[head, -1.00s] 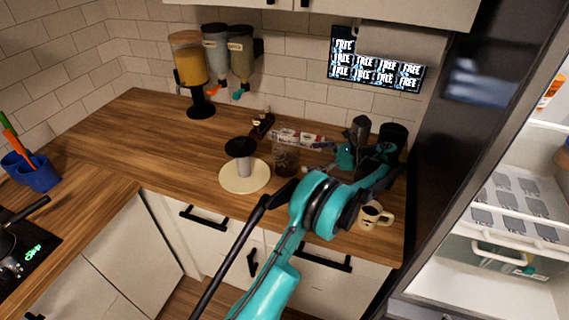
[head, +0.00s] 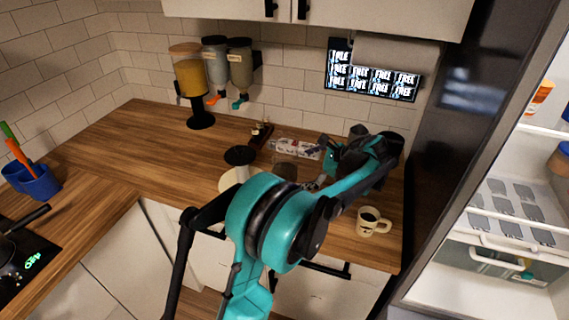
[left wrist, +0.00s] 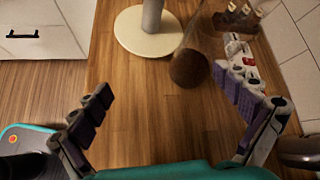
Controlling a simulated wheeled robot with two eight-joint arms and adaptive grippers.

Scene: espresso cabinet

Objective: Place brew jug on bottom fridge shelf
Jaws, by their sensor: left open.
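In the left wrist view the jug (left wrist: 190,66) is ahead of the left gripper, slightly right of centre, and looks see-through with a round brown bottom. My left gripper (left wrist: 165,95) is open and empty, its two fingers spread wide, with the jug beyond the fingertips and not touching. The fridge stands open at right, with a slotted shelf (head: 512,207) above a clear drawer (head: 492,262). My right gripper is out of view.
A dripper stand (head: 239,156) with a pale round base is left of the jug. A patterned box (head: 298,148) lies behind it. A cream mug (head: 372,222) stands near the counter's front edge. Dispensers (head: 190,75) stand at the back.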

